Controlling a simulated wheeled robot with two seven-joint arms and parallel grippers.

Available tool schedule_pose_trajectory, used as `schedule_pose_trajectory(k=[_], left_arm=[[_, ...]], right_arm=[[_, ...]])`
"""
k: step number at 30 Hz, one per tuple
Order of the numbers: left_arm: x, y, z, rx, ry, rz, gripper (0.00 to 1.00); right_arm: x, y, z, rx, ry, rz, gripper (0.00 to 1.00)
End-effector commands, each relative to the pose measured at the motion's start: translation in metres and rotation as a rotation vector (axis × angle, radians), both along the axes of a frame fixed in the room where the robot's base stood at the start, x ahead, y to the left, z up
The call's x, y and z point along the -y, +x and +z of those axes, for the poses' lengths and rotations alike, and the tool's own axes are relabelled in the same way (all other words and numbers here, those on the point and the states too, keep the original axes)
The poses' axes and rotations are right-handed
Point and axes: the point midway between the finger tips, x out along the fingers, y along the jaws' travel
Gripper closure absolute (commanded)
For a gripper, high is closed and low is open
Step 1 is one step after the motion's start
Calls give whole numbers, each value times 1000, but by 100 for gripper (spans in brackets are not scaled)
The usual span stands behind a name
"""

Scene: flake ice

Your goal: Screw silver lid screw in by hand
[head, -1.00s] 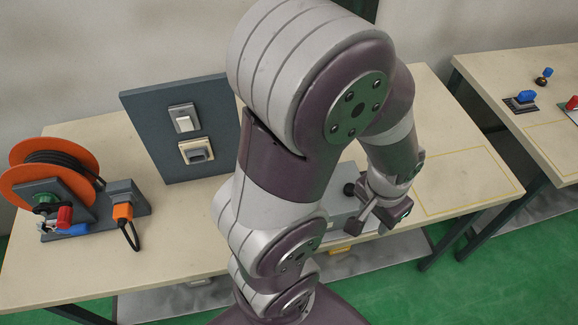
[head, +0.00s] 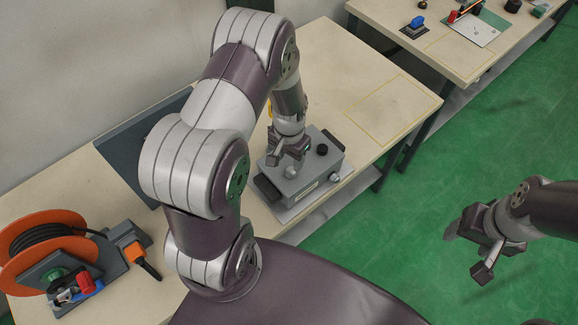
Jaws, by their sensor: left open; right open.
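A grey box (head: 312,188) with a lid stands on the table under my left arm. A small silver knob, perhaps the silver lid screw (head: 291,172), shows on its top just below my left gripper. Another pale round part (head: 334,177) shows at the box's front side. A black knob (head: 322,149) is on the lid to the right of the gripper. My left gripper (head: 287,157) is open and points down over the lid; whether its fingers touch the silver knob I cannot tell. My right gripper (head: 480,258) is open and empty above the green floor at the right.
An orange cable reel (head: 38,228) on a grey stand is at the left end of the table. A yellow-outlined free area (head: 395,110) lies right of the box. A second table (head: 440,50) stands at the back right.

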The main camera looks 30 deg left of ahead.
Motion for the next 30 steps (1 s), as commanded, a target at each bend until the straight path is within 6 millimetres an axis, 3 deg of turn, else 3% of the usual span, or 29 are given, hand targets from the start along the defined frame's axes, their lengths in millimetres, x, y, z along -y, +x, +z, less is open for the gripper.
schedule_pose_trajectory(k=[18, 30], left_arm=[[0, 0, -53, 1, 1, 0, 49], [1, 2, -53, 1, 1, 1, 53]], right_arm=[[0, 0, -48, 1, 0, 0, 36], [0, 0, -45, 1, 0, 0, 36]])
